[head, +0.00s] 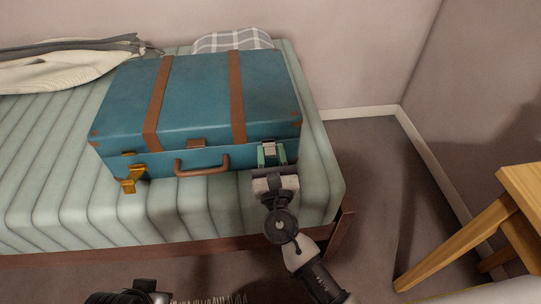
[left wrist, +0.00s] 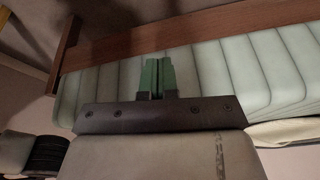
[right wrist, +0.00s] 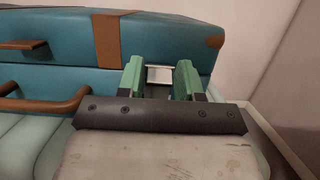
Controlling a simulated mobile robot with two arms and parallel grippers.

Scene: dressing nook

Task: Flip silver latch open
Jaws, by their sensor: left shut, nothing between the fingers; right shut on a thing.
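A blue suitcase (head: 200,100) with brown straps lies closed on the bed. The silver latch (head: 269,149) is on its front face, right of the brown handle (head: 203,168). My right gripper (head: 271,157) is at this latch, its green fingers on either side of it. In the right wrist view the silver latch (right wrist: 158,74) shows between the fingertips of my right gripper (right wrist: 160,75); its lower part is hidden. A gold latch (head: 132,180) on the left of the front hangs outward and down. My left gripper (left wrist: 158,76) is shut and empty, in front of the bed's side.
The striped mattress (head: 55,190) sits on a brown bed frame (head: 347,215). A plaid pillow (head: 232,40) and crumpled clothing (head: 60,70) lie toward the back. A wooden stool or table (head: 515,205) stands at right. Floor between is clear.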

